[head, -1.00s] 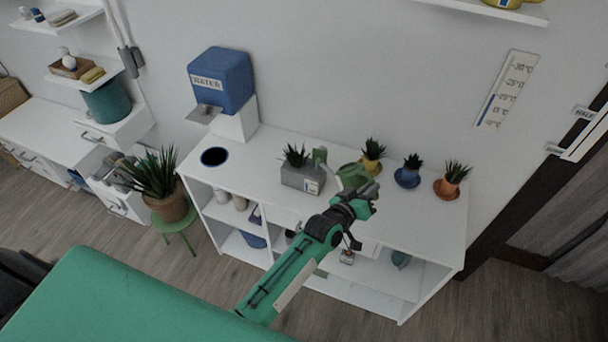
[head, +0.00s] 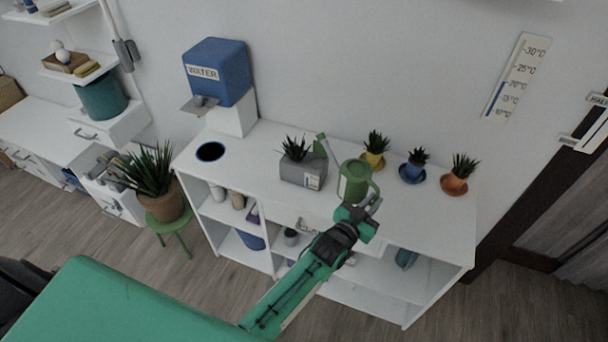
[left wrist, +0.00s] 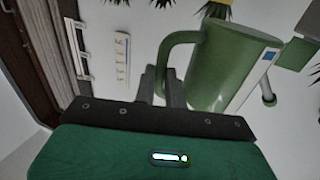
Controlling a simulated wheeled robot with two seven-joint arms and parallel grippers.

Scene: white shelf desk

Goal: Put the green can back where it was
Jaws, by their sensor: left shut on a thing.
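The green can is a watering can (head: 354,184) with a long spout pointing up and left. In the head view it appears over the front part of the white shelf desk's top (head: 330,200), close to upright. My left gripper (head: 364,210) is in front of it. The left wrist view shows my left gripper's fingers (left wrist: 162,85) shut on the handle of the green can (left wrist: 222,62). Whether the can's base touches the desk top cannot be told; the gripper hides part of it. My right gripper is not in view.
A grey planter (head: 302,172) stands left of the can. Yellow (head: 373,160), blue (head: 412,173) and orange (head: 454,184) plant pots stand behind and right. A blue water dispenser (head: 218,75) is at the back left. The desk top between the round hole (head: 210,152) and the planter is clear.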

